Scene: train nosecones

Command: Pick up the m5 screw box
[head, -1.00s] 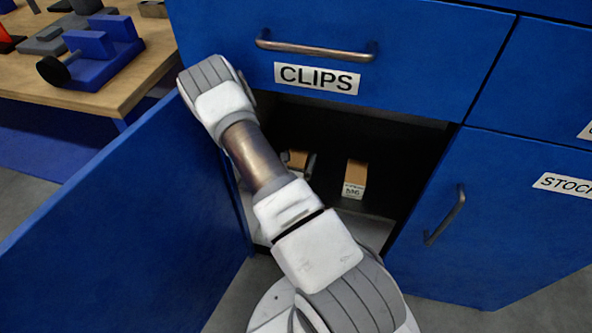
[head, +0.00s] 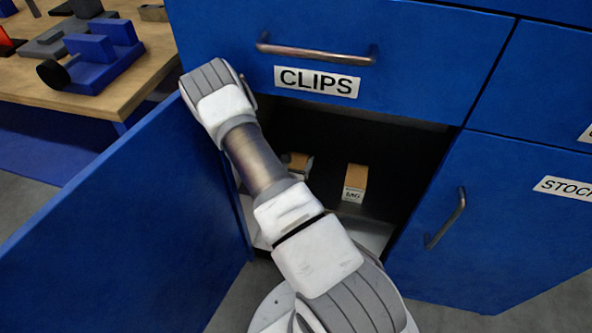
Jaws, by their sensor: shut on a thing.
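A small brown cardboard box (head: 297,160) stands inside the open cabinet, partly hidden behind my arm. Its label cannot be read; it stands where the m5 screw box could be. My gripper (head: 306,167) is mostly hidden by my own arm; only a small grey part shows against the right side of this box, and it is shut on it. A second brown box with a white label that seems to read M6 (head: 355,183) stands to the right, apart from the gripper.
The blue cabinet door (head: 120,235) is swung open on the left. A drawer marked CLIPS (head: 420,60) is above the opening, and a closed door with a handle (head: 450,218) is on the right. A wooden table (head: 130,80) with blue parts stands at the back left.

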